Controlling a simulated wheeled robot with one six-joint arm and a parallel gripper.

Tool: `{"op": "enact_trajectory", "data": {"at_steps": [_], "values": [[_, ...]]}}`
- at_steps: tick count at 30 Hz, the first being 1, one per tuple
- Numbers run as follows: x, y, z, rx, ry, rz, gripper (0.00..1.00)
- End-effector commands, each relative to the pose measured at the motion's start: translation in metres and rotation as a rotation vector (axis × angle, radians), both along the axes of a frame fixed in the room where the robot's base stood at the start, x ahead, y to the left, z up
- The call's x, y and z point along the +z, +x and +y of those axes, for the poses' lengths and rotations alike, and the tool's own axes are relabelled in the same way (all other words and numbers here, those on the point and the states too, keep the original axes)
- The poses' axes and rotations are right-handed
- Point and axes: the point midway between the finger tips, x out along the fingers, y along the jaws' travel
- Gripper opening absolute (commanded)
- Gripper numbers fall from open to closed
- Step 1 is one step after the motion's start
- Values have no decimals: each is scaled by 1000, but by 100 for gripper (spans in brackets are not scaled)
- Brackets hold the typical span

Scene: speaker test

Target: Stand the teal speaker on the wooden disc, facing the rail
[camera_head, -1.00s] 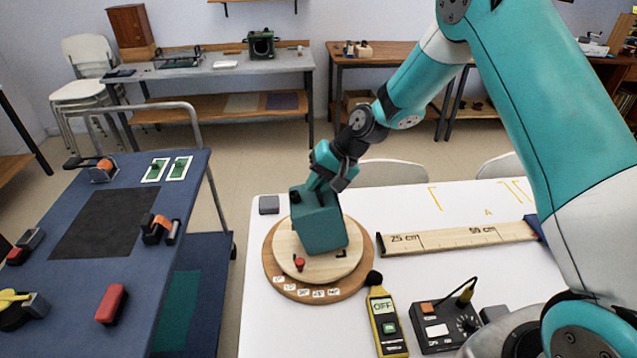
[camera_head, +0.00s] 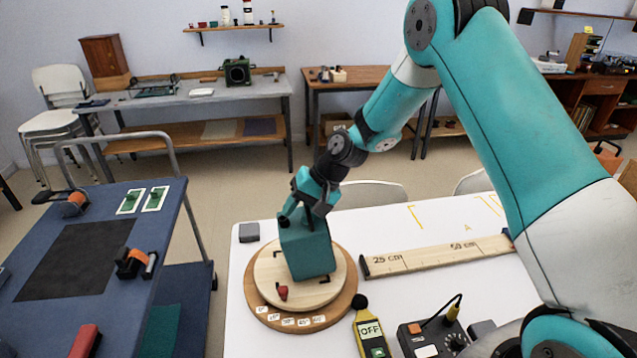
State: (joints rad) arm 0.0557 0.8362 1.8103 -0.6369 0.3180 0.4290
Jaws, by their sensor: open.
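The teal speaker (camera_head: 308,256) stands on the pale turntable top of the wooden disc (camera_head: 338,301), near its middle. It looks upright; I cannot make out its front, so which way it faces is unclear. My gripper (camera_head: 306,219) is open at the top of the speaker, with dark fingers beside its upper part; whether they touch it I cannot tell. The rail (camera_head: 437,256) is a wooden strip marked 25 cm and 50 cm, lying on the white table to the right of the disc. Black corner marks and a red knob (camera_head: 282,292) show on the disc.
A yellow meter reading OFF (camera_head: 371,336) and a black control box (camera_head: 432,338) stand in front of the rail. A small grey block (camera_head: 249,232) lies behind the disc. A blue bench (camera_head: 104,260) stands to the left, across a gap.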

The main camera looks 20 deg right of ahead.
Motion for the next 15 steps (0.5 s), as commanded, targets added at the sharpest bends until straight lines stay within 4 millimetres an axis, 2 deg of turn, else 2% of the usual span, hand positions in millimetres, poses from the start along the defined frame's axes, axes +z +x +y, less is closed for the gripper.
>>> {"op": "enact_trajectory", "data": {"at_steps": [15], "values": [[106, -14, -70, -1, 3, -13, 41]]}}
